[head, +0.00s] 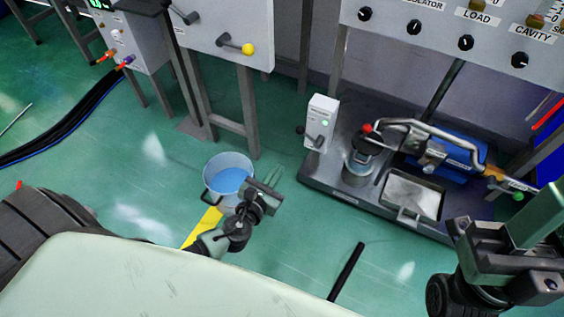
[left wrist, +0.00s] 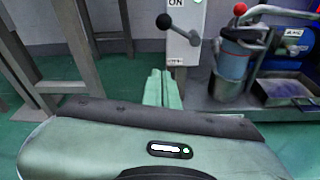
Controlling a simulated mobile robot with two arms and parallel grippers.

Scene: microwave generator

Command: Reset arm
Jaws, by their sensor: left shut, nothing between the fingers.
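My left gripper (head: 273,178) is in the middle of the head view, above the green floor and just right of a bucket. Its pale green fingers (left wrist: 162,88) lie side by side in the left wrist view, shut with nothing between them. My right gripper (head: 540,218) is at the lower right edge of the head view, close to the camera. It is partly cut off, so I cannot tell its jaw state.
A bucket with blue inside (head: 228,165) stands beside my left gripper. A bench base (head: 325,172) carries a white switch box (head: 318,122), a blue unit (head: 452,150) and a metal tray (head: 412,197). Grey panels on legs stand behind. A black bar (head: 346,270) lies over the floor.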

